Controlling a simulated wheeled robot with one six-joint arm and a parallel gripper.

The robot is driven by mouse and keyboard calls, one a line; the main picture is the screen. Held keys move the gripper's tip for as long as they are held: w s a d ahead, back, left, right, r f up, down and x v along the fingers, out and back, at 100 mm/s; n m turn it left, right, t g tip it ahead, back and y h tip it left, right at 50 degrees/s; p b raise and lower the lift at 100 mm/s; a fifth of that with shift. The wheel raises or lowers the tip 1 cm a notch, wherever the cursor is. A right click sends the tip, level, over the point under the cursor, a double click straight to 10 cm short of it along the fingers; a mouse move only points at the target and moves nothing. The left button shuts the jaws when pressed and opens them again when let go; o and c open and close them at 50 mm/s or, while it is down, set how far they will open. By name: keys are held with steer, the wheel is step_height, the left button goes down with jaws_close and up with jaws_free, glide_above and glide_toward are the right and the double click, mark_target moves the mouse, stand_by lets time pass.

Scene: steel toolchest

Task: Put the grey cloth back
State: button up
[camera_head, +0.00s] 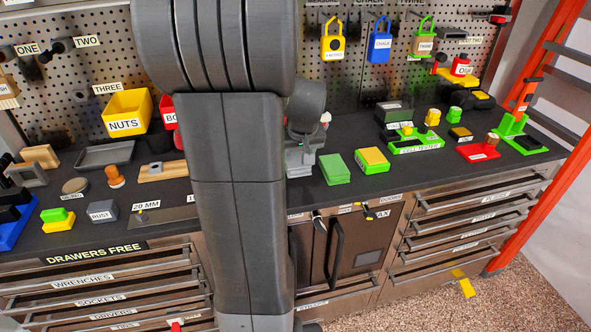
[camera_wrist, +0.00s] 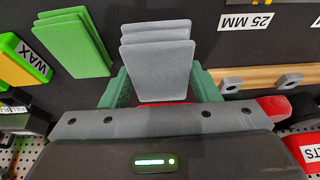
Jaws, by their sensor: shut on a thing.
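The grey cloth (camera_wrist: 157,65), a folded stack of flat layers, is in the middle of the wrist view. My gripper (camera_wrist: 158,88) has its green fingers on either side of the cloth's near end and is shut on it. I cannot tell whether the cloth touches the bench below.
A yellow-and-green wax block (camera_wrist: 22,58) is left of the green cloth. A pegboard (camera_head: 350,90) stands behind the bench.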

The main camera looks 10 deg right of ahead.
step_height(320, 180, down, 5)
steer(key=shift+f, duration=0.1)
steer(key=o, duration=0.9)
steer(key=shift+r, duration=0.2)
steer(key=v, duration=1.2)
steer(key=shift+f, duration=0.1)
